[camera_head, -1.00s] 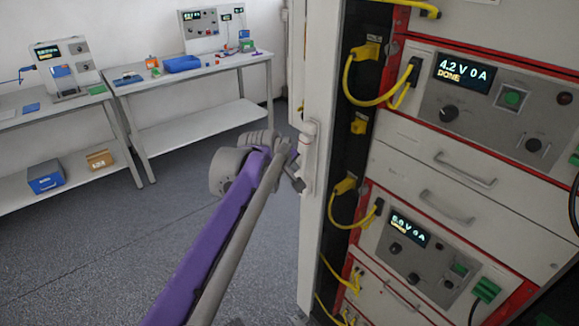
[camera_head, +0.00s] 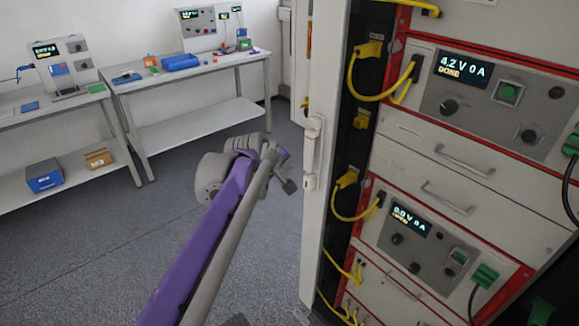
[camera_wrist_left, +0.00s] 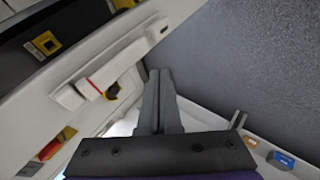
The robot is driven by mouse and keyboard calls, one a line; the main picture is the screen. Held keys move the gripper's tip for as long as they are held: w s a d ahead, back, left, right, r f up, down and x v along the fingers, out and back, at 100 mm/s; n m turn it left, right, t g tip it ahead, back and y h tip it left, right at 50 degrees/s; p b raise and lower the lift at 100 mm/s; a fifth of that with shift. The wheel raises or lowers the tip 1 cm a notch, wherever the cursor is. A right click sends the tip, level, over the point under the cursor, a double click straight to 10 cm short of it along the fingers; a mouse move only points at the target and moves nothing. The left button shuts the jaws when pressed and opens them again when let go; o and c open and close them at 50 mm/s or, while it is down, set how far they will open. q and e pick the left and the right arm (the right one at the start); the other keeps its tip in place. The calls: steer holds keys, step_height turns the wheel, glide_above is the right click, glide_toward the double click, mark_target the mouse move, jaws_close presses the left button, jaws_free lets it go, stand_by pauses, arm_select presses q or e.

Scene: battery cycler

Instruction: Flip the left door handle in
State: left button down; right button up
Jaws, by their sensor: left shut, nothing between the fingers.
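The left door (camera_head: 327,90) of the rack is a tall white panel, seen nearly edge-on in the head view and standing open. Its pale handle (camera_head: 312,150) is upright on the door's left side. In the left wrist view the handle shows as a white bar (camera_wrist_left: 106,72) along the door panel (camera_wrist_left: 90,70). My left gripper (camera_head: 288,175) is left of the handle, with a small gap between them. Its dark fingers (camera_wrist_left: 160,76) are shut with nothing between them, beside the handle and apart from it. My right gripper is out of view.
The rack (camera_head: 440,160) to the right holds cycler units with lit displays, drawers and yellow cables (camera_head: 350,190). Two workbenches (camera_head: 195,68) stand at the back left. The grey floor (camera_head: 110,240) left of the door is clear.

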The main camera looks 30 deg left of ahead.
arm_select(q)
steer(key=v, duration=0.7)
steer(key=shift+d, duration=0.25)
steer(key=s+d+f+m+g, duration=0.2)
steer(key=s+d+f+m, duration=0.4)
steer(key=s+f, duration=0.5)
steer(key=s+d+f+m+g, duration=0.2)
steer(key=s+d+f+m, duration=0.4)
steer(key=s+f, duration=0.6)
steer(key=shift+d+f+m, duration=0.35)
steer(key=shift+f+m, duration=0.2)
steer(key=shift+m, duration=0.15)
